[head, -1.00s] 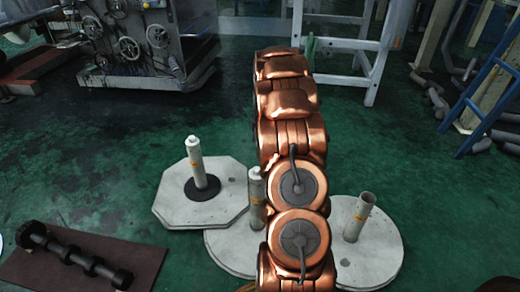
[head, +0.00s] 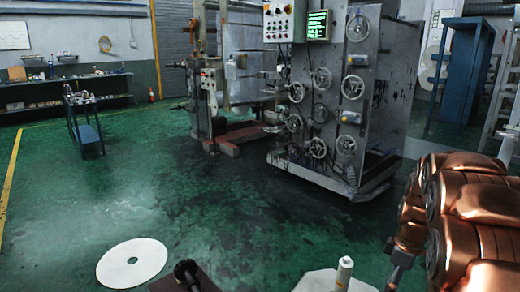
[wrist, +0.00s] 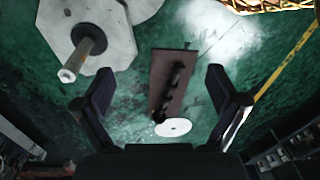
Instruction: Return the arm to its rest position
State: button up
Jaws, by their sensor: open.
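My copper arm (head: 465,215) shows folded at the right edge of the head view. My gripper (wrist: 158,98) is open in the wrist view, its two dark fingers spread apart with nothing between them but the floor and things lying well beyond.
A grey octagonal plate with a pale post (head: 343,272) stands low in front of my arm. A white disc (head: 132,263) lies on the green floor beside a brown mat (wrist: 166,80) bearing a dark shaft (wrist: 175,88). A grey machine with handwheels (head: 335,110) stands behind.

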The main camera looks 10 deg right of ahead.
jog(key=s+a+r+m+p, duration=0.2)
jog(key=s+a+r+p, duration=0.4)
jog(key=a+r, duration=0.25)
jog(key=s+a+r+m+p, duration=0.2)
jog(key=s+a+r+p, duration=0.4)
jog(key=r, duration=0.4)
jog(key=s+a+r+m+p, duration=0.2)
jog(key=s+a+r+p, duration=0.2)
jog(key=s, duration=0.3)
jog(key=s+a+r+m+g+h+p, duration=0.1)
jog(key=s+a+r+m+p, duration=0.1)
jog(key=s+a+r+p, duration=0.2)
jog(key=s+r+p, duration=0.2)
jog(key=s, duration=0.1)
jog(key=shift+s+a+m, duration=0.15)
jog(key=shift+s+m, duration=0.1)
jog(key=shift+m, duration=0.05)
